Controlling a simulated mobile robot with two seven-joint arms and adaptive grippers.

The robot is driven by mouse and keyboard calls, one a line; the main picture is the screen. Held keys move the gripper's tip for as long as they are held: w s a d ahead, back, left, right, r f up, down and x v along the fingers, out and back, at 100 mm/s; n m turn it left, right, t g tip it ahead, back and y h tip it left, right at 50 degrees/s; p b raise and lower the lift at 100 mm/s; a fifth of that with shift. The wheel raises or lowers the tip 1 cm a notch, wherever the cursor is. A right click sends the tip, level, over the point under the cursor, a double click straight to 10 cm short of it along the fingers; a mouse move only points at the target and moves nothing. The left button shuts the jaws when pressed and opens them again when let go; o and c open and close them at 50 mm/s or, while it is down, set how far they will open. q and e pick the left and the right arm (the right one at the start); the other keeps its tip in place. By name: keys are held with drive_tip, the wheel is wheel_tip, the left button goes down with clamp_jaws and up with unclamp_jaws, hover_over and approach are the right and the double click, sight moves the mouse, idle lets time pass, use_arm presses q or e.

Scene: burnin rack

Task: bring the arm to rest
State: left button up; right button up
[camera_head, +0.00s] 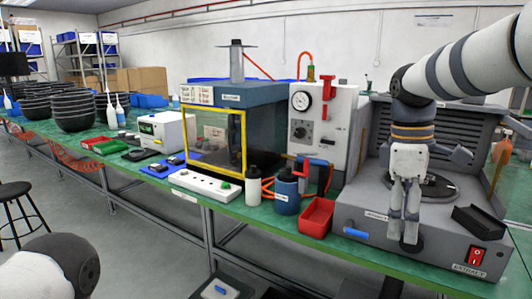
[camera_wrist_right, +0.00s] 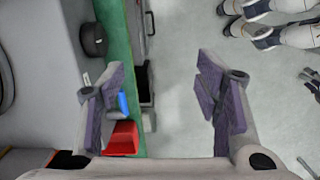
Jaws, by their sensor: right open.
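My right arm comes in from the upper right in the head view. Its gripper (camera_head: 403,213) hangs fingers down in front of the grey extractor unit (camera_head: 365,210), on the right of the bench. In the right wrist view the gripper (camera_wrist_right: 163,98) has its two fingers spread wide with nothing between them. Floor and the green bench edge show beyond the fingers. Part of my left arm shows at the lower left of the head view, with its gripper out of the picture. Whether the right gripper touches the unit cannot be told.
On the green bench stand a red tray (camera_head: 316,216), a blue bottle (camera_head: 286,192), a white bottle (camera_head: 253,186), a white power strip (camera_head: 205,184) and a yellow-framed chamber (camera_head: 243,138). Black bowls (camera_head: 72,108) are stacked at left. A stool (camera_head: 14,192) stands on the open floor at left.

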wheel_tip(320, 180, down, 16)
drive_tip(key=f+m+g, duration=0.1)
drive_tip(key=m, duration=0.1)
drive_tip(key=s+a+f+m+y, duration=0.1)
drive_tip(key=s+a+f+m, duration=0.1)
drive_tip(key=s+f, duration=1)
drive_tip(key=s+f+m, duration=0.3)
drive_tip(key=s+f, duration=0.1)
drive_tip(key=s, duration=1)
drive_tip(key=s+f+m, duration=0.4)
drive_tip(key=s, duration=0.9)
drive_tip(key=shift+s+d+g, duration=0.3)
drive_tip(key=shift+s+d, duration=0.05)
